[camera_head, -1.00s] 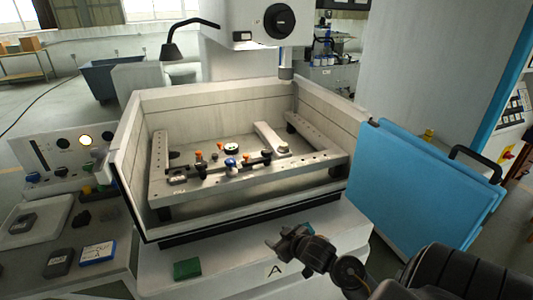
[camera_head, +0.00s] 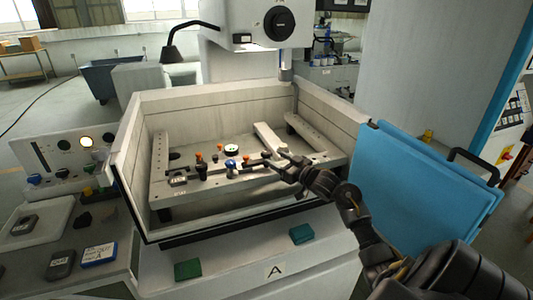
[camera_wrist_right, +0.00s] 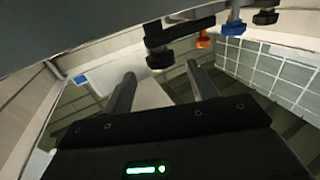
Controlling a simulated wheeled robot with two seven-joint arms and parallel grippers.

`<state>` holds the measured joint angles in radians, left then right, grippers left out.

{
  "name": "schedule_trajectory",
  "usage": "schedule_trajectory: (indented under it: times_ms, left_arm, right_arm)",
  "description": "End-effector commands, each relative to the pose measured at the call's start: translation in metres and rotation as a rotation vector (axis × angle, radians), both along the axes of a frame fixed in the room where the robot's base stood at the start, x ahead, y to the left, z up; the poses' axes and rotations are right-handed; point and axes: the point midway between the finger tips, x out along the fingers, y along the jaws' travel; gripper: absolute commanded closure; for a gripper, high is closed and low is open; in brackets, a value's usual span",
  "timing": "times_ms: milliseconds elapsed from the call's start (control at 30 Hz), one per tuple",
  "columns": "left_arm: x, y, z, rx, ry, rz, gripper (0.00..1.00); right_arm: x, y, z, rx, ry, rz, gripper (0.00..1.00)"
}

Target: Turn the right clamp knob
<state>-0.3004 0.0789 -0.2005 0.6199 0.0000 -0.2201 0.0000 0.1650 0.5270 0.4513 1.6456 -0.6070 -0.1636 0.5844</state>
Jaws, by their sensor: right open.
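A clamp fixture with a black bar (camera_wrist_right: 180,32) lies in the machine tank. In the right wrist view, a black round knob (camera_wrist_right: 160,59) hangs at the bar's near end, just ahead of my gripper. An orange knob (camera_wrist_right: 203,41) and a blue knob (camera_wrist_right: 234,28) stand farther along; in the head view I see the blue knob (camera_head: 231,166) and an orange knob (camera_head: 246,158). My right gripper (camera_head: 277,158) is open and empty over the fixture's right end. Its fingers (camera_wrist_right: 161,72) point towards the black knob, apparently without touching. My left gripper is out of view.
Tank walls (camera_head: 128,150) surround the fixture on the left and back. A blue door panel (camera_head: 420,185) stands at the right. A round dial gauge (camera_head: 232,148) sits behind the knobs. Green (camera_head: 187,269) and teal (camera_head: 301,234) blocks lie on the front ledge.

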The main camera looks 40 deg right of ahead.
Motion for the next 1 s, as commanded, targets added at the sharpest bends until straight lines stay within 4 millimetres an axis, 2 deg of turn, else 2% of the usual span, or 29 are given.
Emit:
schedule_trajectory:
  times_ms: [100, 300, 500, 733, 767, 1000]
  left_arm:
    - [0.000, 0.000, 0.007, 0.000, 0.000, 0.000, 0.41]
    - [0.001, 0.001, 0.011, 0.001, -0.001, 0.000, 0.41]
    - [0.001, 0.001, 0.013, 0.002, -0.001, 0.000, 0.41]
    - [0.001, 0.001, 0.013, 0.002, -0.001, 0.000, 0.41]
    - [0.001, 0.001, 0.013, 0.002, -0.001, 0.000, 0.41]
    - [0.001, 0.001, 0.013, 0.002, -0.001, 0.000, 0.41]
  right_arm:
    - [0.024, 0.002, 0.003, 0.004, -0.001, 0.001, 0.42]
    - [0.050, 0.004, 0.001, 0.002, 0.000, -0.001, 0.42]
    - [0.061, 0.005, 0.000, -0.001, 0.002, 0.000, 0.42]
    - [0.061, 0.005, -0.001, -0.001, 0.001, 0.000, 0.42]
    - [0.061, 0.005, -0.001, -0.001, 0.001, 0.000, 0.43]
    - [0.061, 0.005, -0.001, -0.001, 0.001, 0.000, 0.75]
